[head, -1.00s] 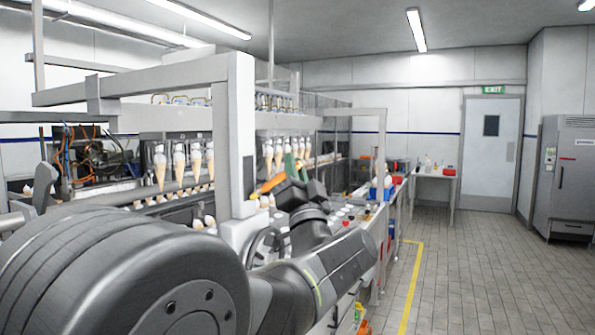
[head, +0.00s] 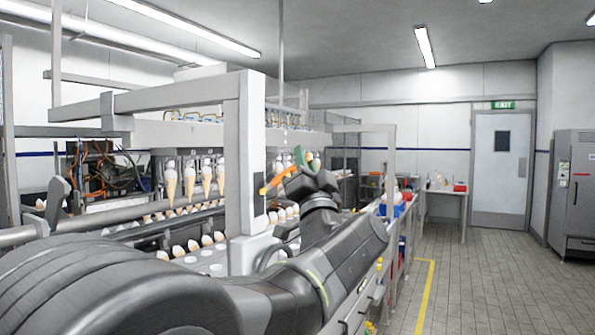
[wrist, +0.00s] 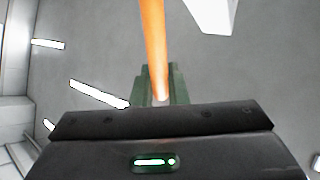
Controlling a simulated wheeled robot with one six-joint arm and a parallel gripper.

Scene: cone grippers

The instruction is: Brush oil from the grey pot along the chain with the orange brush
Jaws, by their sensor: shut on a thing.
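My gripper (head: 299,160) is raised in the middle of the head view, in front of the ice-cream machine's right-hand post. Its green fingers are shut on the orange brush (head: 276,181), which sticks out to the left and slightly down. In the wrist view the brush (wrist: 153,45) runs upward from between the green fingers (wrist: 158,88), with grey ceiling behind it. The brush's far end is outside the wrist view. I cannot pick out the grey pot or the chain; my arm hides part of the machine's lower area.
The machine's white post (head: 250,150) stands close to the brush. Hanging cones (head: 189,182) and a lower row of cones (head: 192,246) are to the left. A bench (head: 447,193) is farther back. The tiled floor (head: 480,275) at right is clear.

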